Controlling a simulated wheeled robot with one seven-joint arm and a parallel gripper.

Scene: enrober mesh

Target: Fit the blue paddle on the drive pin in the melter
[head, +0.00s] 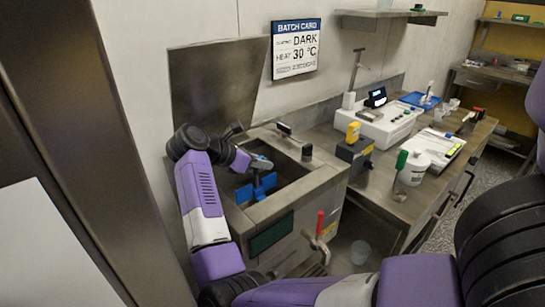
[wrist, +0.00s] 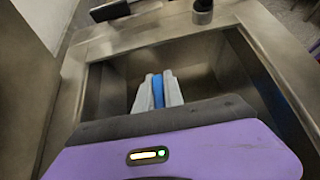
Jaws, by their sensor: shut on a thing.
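The blue paddle (head: 257,187) hangs inside the opening of the steel melter (head: 290,210) in the head view. My gripper (head: 260,163) is above it, pointing down into the tank, and is shut on the paddle's upper part. In the wrist view the grey fingertips (wrist: 157,92) close on both sides of a blue strip of the paddle (wrist: 158,90), within the melter's rectangular opening (wrist: 82,95). The drive pin cannot be seen in either view. I cannot tell whether the paddle touches it.
The melter's raised lid (head: 212,85) stands behind the tank. A black knob (head: 307,152) sits on the rim, and a red-handled tap (head: 320,225) is at the front. A bench (head: 385,185) with a yellow-topped device (head: 354,145) and a white tub (head: 413,170) is at the right.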

